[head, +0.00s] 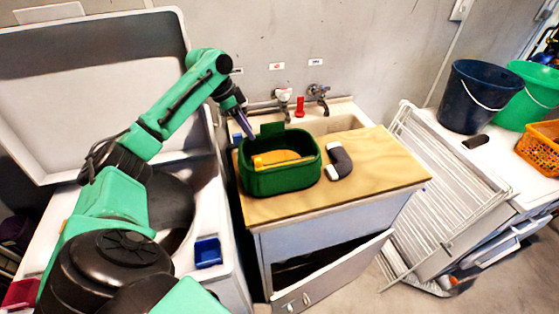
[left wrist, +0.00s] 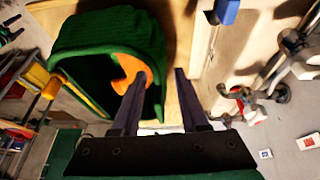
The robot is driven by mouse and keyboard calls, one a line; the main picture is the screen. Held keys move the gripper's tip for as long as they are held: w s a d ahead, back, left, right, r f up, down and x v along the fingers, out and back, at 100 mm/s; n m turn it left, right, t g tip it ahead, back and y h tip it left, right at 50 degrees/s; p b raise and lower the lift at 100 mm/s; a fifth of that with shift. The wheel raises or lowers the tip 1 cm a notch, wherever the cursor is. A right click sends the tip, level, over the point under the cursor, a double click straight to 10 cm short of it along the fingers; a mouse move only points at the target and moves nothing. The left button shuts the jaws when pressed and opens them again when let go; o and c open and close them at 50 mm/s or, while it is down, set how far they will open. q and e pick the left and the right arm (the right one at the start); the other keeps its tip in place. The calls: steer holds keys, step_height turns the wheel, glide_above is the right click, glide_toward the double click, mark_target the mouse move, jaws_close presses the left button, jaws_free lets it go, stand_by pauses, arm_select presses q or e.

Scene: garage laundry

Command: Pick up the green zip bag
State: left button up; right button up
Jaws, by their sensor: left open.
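The green zip bag (head: 280,178) stands open on the wooden counter beside the sink, with something orange inside and a yellow bar across its front. It also shows in the left wrist view (left wrist: 92,36), at upper left. My left gripper (head: 245,128) is at the bag's back left edge, pointing down. In the left wrist view its two fingers (left wrist: 158,76) are apart, with nothing held between them. One finger overlaps the bag and the other is over the counter beside its wall. I cannot tell whether they touch it. My right gripper is not seen.
A dark curved pipe piece (head: 338,161) lies on the counter (head: 385,160) right of the bag. Taps (head: 318,91) and a red object (head: 299,107) stand behind. An open-lidded washer (head: 95,70) is left, a drying rack (head: 435,190) right. The cabinet door (head: 335,272) hangs open below.

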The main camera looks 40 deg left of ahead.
mark_target(257, 140)
arm_select(q)
steer(key=x, duration=0.1)
steer(key=p+x, duration=0.1)
steer(key=x, duration=0.1)
steer(key=p+x, duration=0.1)
steer(key=shift+w+d+f, duration=0.15)
steer(key=shift+d, duration=0.2)
steer(key=shift+f, duration=0.35)
jaws_close()
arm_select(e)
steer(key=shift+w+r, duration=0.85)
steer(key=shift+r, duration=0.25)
arm_select(q)
steer(key=shift+w, duration=0.1)
